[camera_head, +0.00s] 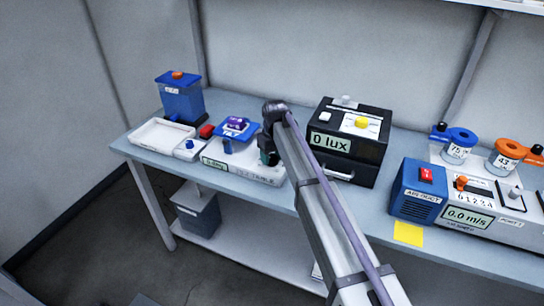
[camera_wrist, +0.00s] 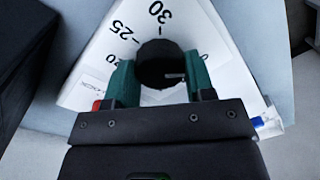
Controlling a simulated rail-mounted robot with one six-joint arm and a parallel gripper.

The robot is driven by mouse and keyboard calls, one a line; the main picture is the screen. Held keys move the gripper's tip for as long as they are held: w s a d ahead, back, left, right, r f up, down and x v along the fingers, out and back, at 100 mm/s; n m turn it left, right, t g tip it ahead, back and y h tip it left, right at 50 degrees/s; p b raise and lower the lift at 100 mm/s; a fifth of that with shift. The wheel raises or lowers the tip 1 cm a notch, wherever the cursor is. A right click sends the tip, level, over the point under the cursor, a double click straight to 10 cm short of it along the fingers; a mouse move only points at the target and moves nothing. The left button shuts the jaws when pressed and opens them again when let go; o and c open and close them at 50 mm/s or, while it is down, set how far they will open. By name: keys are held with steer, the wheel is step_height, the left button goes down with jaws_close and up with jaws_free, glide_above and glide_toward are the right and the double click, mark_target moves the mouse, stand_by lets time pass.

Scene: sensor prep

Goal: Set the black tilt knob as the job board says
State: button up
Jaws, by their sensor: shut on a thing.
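The black tilt knob (camera_wrist: 160,62) stands between the green fingers of my gripper (camera_wrist: 160,75) in the wrist view. The fingers are shut on its two sides. A white dial face (camera_wrist: 215,45) lies around the knob, with "-25" and "-30" readable beyond it; other marks are partly hidden by the fingers. The knob's pointer cannot be made out. In the head view my gripper (camera_head: 268,152) is at the right end of the white tilt table (camera_head: 215,176), and my arm hides the knob. A blue plate (camera_head: 237,127) sits on the tilt table. No job board is readable.
A black lux box (camera_head: 350,115) stands close right of my arm. Further right are a blue air duct (camera_head: 418,190) and a white panel reading 0.0 m/s (camera_head: 467,215). A white tray (camera_head: 160,134) and a blue container (camera_head: 180,98) are at left. A yellow note (camera_head: 408,233) lies in front.

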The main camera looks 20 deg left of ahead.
steer(key=shift+m, duration=0.3)
steer(key=m, duration=0.3)
steer(key=shift+m, duration=0.3)
steer(key=m, duration=0.4)
steer(key=shift+s, duration=0.1)
steer(key=m, duration=0.5)
steer(key=shift+m+t, duration=0.4)
steer(key=shift+m, duration=1.9)
steer(key=o, duration=0.9)
